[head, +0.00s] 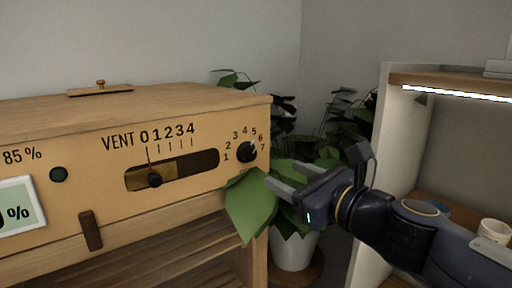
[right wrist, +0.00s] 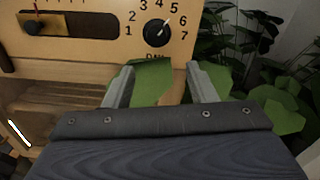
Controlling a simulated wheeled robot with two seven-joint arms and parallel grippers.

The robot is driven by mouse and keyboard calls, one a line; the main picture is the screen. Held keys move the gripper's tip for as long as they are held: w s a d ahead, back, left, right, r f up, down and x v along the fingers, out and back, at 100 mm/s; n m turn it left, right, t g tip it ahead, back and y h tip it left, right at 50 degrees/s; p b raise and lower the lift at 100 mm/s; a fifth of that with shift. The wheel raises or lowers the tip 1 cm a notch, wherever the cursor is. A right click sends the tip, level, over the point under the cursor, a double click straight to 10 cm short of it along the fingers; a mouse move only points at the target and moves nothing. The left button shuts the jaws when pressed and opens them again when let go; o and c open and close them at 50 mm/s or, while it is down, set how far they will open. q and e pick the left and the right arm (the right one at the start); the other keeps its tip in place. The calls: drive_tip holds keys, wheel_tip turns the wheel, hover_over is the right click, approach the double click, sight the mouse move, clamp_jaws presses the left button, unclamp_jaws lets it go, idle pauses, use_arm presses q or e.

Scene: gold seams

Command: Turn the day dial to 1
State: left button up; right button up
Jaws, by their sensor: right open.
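The day dial (head: 247,152) is a black round knob at the right end of the wooden cabinet's front, ringed by the numbers 1 to 7. In the right wrist view the dial (right wrist: 157,33) has a white pointer tilted up and right, toward about 5 or 6. The label below it is partly covered by a green leaf. My right gripper (head: 276,176) is open and empty, to the right of and a little below the dial, apart from it. Its two fingers also show in the right wrist view (right wrist: 160,82), with the dial beyond them. My left gripper is not in view.
A leafy plant (head: 250,205) in a white pot (head: 292,252) stands beside the cabinet (head: 180,92), its leaves close to my right gripper. The vent slider (head: 155,180) is left of the dial. A lit shelf unit (head: 388,110) with a mug (head: 494,231) stands at right.

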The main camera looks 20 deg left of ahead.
sight(252, 154)
drive_tip(key=w+a, duration=0.2)
drive_tip(key=w+a+r+m, duration=0.1)
drive_tip(key=a, duration=0.2)
drive_tip(key=w+a+m, duration=0.1)
drive_tip(key=w+a, duration=0.1)
drive_tip(key=a, duration=0.1)
drive_tip(key=shift+w+a+r, duration=0.15)
drive_tip(key=shift+w+a, duration=0.05)
drive_tip(key=shift+w, duration=0.1)
drive_tip(key=c, duration=0.7)
